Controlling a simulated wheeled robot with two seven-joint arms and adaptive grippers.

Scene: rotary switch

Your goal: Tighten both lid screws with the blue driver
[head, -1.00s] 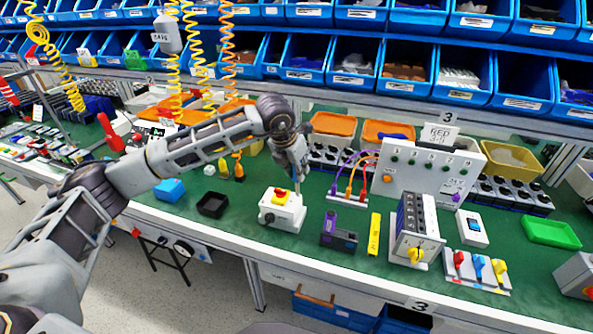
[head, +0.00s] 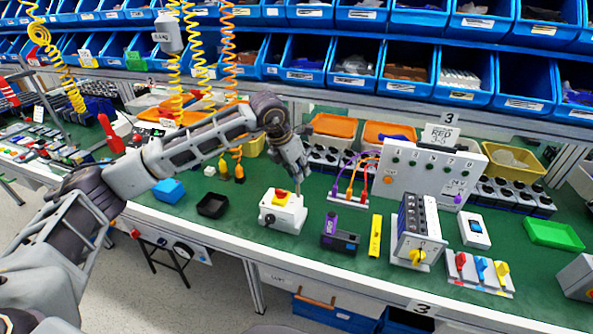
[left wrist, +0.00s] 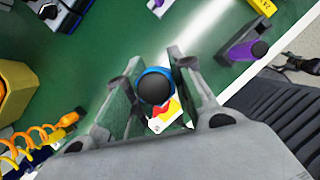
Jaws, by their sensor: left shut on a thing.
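The white switch box (head: 268,214) stands on the green bench, with a red rotary knob on a yellow plate (head: 281,197) on its lid. My left gripper (head: 301,172) points down just behind and above the box's right side. In the left wrist view the gripper is shut on the blue driver (left wrist: 155,88), seen end-on as a black cap with a blue ring. Part of the box lid with its red and yellow switch (left wrist: 165,112) shows below the driver. The driver's tip and the lid screws cannot be made out. My right gripper is not in view.
A purple-and-black device (head: 340,236) and a yellow bar (head: 375,236) lie right of the box. A black tray (head: 212,205) and blue block (head: 170,191) lie left. A panel with cables (head: 425,172) stands behind right. The bench's front edge is close to the box.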

